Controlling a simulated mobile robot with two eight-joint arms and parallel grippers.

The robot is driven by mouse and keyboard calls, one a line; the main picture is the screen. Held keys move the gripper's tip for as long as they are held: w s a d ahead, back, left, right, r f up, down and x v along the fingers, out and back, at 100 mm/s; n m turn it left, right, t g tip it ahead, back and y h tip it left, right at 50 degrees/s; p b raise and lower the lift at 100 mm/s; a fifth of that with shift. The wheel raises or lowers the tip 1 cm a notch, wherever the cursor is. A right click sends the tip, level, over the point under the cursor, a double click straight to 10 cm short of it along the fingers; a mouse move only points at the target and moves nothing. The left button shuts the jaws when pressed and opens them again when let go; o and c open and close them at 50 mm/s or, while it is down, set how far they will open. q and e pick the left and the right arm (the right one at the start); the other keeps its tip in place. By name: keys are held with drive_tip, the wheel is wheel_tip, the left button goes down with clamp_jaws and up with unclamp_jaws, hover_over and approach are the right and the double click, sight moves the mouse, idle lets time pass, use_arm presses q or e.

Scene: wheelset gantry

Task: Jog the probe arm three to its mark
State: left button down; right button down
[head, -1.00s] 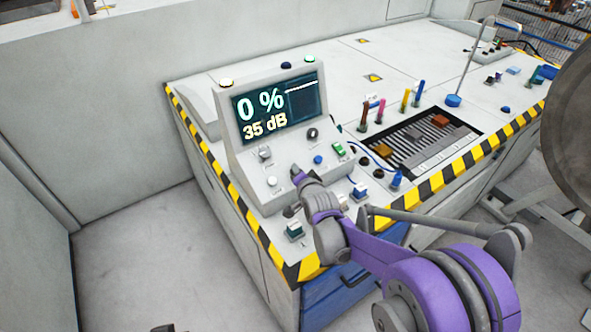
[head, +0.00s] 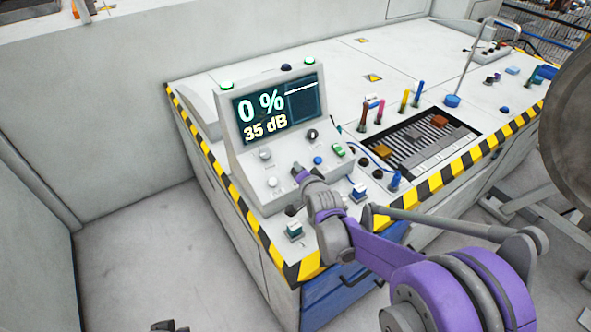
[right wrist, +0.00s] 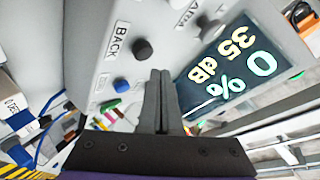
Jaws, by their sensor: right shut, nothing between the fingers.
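The control console (head: 245,165) has a sloped panel of knobs and buttons and a screen (head: 290,104) reading "0 %" and "35 dB". My right gripper (head: 298,172) is over the lower panel, shut and empty. In the right wrist view its fingers (right wrist: 160,76) are together, close to a dark round button (right wrist: 143,48) beside the label "BACK" and a blue button (right wrist: 121,85). I cannot tell whether they touch anything. Part of the label "ARM" shows there too. No probe arm or mark can be made out.
Green lamps (head: 227,86) stand on top of the console, with a dark blue one between. Coloured pens (head: 405,100) and a dark slotted tray (head: 425,143) are to the right. Yellow-black striping (head: 460,166) edges the bench. Floor at left is clear.

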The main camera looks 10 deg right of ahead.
drive_tip(key=r, duration=0.1)
drive_tip(key=s+r+p, duration=0.1)
drive_tip(key=r+p, duration=0.1)
drive_tip(key=r, duration=0.1)
drive_tip(key=shift+s+d, duration=0.3)
drive_tip(key=shift+s, duration=0.1)
idle(1.3)
drive_tip(key=s+f+n+g+p, duration=0.2)
drive_tip(key=s+n+g, duration=0.6)
drive_tip(key=s, duration=2.5)
drive_tip(key=n, duration=0.2)
drive_tip(key=shift+s+d+f+n, duration=0.25)
drive_tip(key=shift+s+f+n, duration=0.1)
drive_tip(key=shift+n, duration=0.05)
